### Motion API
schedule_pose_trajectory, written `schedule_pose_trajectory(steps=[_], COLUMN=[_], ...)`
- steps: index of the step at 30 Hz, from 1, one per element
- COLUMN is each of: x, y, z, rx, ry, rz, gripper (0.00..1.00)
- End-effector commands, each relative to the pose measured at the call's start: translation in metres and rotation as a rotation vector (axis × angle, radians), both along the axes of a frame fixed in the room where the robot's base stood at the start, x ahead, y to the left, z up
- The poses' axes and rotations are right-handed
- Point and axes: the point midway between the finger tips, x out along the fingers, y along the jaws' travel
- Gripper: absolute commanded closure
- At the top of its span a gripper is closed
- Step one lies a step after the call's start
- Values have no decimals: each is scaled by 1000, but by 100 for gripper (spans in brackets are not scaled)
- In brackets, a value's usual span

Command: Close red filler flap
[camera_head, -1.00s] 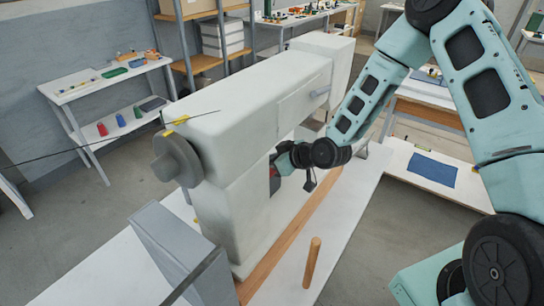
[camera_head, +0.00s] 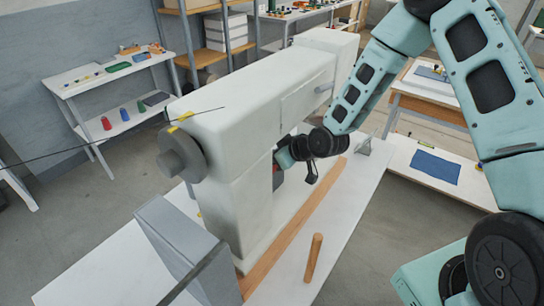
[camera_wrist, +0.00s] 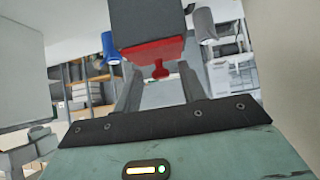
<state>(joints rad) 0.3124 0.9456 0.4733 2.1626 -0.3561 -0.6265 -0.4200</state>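The red filler flap (camera_wrist: 152,53) shows in the wrist view as a flat red piece against a dark grey box (camera_wrist: 147,20). A small red tab (camera_wrist: 160,71) hangs from its lower edge. I cannot tell how far open the flap stands. My gripper (camera_wrist: 158,80) is open, with its fingers apart on either side below the flap, and nothing is visibly held. In the head view my gripper (camera_head: 282,159) is beside the inner face of the large white press (camera_head: 250,95). The dark box (camera_head: 278,178) shows just below it, and the flap is mostly hidden there.
A grey sloped block (camera_head: 185,250) stands at the near left. A side bench with a blue mat (camera_head: 435,167) is at right.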

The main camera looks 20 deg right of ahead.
Motion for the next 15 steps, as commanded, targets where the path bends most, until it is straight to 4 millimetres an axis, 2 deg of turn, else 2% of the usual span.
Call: schedule_pose_trajectory(steps=[8,15], x=[-5,-32], y=[-5,-25], z=[6,33], rx=[0,-1], ry=[-3,-4], rz=[-1,-1], gripper=[59,59])
